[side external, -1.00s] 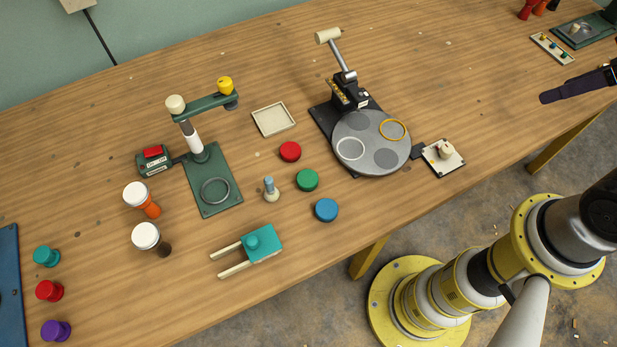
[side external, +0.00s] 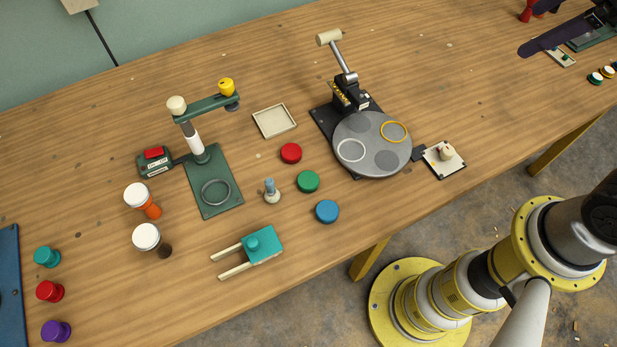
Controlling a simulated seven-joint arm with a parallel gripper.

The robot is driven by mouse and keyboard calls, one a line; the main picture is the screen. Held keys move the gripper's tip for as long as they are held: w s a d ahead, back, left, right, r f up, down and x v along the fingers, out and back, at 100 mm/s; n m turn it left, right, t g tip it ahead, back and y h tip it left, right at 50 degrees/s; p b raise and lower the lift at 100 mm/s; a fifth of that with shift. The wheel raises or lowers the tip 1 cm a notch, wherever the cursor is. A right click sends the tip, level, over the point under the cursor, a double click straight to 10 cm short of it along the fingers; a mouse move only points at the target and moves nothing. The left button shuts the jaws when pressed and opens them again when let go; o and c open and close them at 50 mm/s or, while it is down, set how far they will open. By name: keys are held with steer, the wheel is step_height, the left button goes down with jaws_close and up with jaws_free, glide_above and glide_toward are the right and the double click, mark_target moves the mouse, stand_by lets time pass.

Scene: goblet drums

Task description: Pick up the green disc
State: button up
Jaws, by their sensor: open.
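The green disc (side external: 308,181) lies flat on the wooden table near the middle of the view. A red disc (side external: 291,153) lies up and to its left, and a blue disc (side external: 326,211) lies down and to its right. My gripper (side external: 532,27) is at the top right corner, partly cut off by the frame edge. Its dark purple fingers are apart, with nothing seen between them. It is far to the right of the green disc and not touching it.
Right of the disc is a round grey turntable (side external: 372,158) with a lever press. Left are a small peg (side external: 271,190) and a green stand (side external: 212,195). A teal two-pronged tool (side external: 262,246) is below, and a shallow tray (side external: 274,121) above. Bare table surrounds the discs.

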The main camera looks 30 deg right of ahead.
steer(key=w+a+f+n+g, duration=0.1)
steer(key=w+a+n+g, duration=0.1)
steer(key=w+a+n, duration=0.5)
steer(key=n+g, duration=0.4)
steer(key=n, duration=0.2)
glide_above(308, 180)
step_height(308, 180, down, 20)
steer(key=shift+h, duration=0.3)
step_height(308, 180, down, 7)
steer(key=shift+w+f, duration=0.15)
steer(key=shift+f, duration=2.85)
steer(key=shift+c, duration=0.3)
steer(key=c, duration=1.4)
